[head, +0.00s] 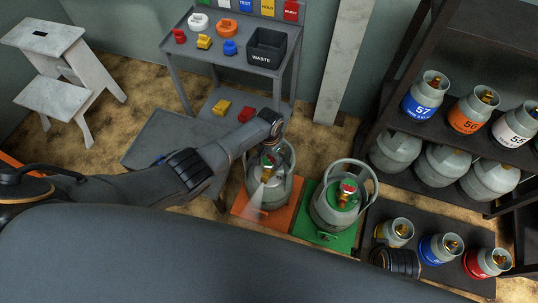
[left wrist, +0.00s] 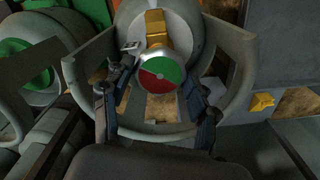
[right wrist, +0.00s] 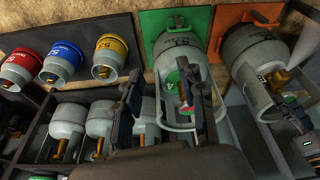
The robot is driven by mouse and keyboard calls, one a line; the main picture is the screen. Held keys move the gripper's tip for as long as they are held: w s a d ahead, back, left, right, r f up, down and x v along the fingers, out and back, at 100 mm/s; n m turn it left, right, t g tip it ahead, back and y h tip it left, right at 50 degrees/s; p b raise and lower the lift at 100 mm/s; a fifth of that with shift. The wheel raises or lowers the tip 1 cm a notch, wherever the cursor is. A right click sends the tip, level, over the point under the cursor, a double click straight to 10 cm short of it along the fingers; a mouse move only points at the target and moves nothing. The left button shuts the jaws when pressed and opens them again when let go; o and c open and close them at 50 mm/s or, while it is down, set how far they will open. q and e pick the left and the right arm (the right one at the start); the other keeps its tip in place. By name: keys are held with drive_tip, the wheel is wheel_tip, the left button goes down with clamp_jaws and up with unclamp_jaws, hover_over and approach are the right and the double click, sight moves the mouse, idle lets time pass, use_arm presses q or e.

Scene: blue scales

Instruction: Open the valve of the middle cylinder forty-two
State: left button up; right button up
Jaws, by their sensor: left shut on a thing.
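A grey cylinder (head: 283,187) with a carrying collar stands on the orange platform (head: 246,211); I cannot read its number. Its red and green valve wheel (left wrist: 160,83) sits under a brass fitting (left wrist: 156,28). My left gripper (head: 272,152) reaches down into the collar, its fingers (left wrist: 160,95) shut on either side of the wheel. Another grey cylinder (head: 326,213) stands on the green platform (head: 345,241), its wheel uncovered. My right gripper (right wrist: 165,100) is open and empty, with that cylinder's green and red wheel (right wrist: 177,88) in view beyond its fingers.
A low dark stand (head: 455,283) holds small yellow, blue and red banded cylinders at the lower right. A dark rack (head: 420,147) with more cylinders stands behind. A grey cart (head: 178,60) with a waste bin (head: 267,48) stands behind the left gripper. White steps (head: 55,95) stand far left.

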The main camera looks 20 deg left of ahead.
sight(269, 160)
use_arm(q)
drive_tip(key=n, duration=0.2)
drive_tip(key=shift+s+n+p, duration=0.15)
drive_tip(key=shift+n+p, duration=0.15)
drive_tip(key=shift+p, duration=0.05)
drive_tip(key=shift+n+p, duration=0.35)
drive_tip(key=shift+n, duration=1.15)
use_arm(e)
drive_tip(key=shift+s+f, duration=0.2)
drive_tip(key=shift+f, duration=0.75)
drive_tip(key=shift+s+f, duration=0.2)
drive_tip(key=shift+f, duration=0.8)
drive_tip(key=shift+s+f, duration=0.2)
drive_tip(key=shift+f, duration=0.85)
use_arm(q)
drive_tip(key=o, duration=1.2)
drive_tip(key=shift+c, duration=0.2)
drive_tip(key=shift+w+r, duration=0.2)
drive_tip(key=shift+r, duration=0.35)
wheel_tip(269, 160, up, 11)
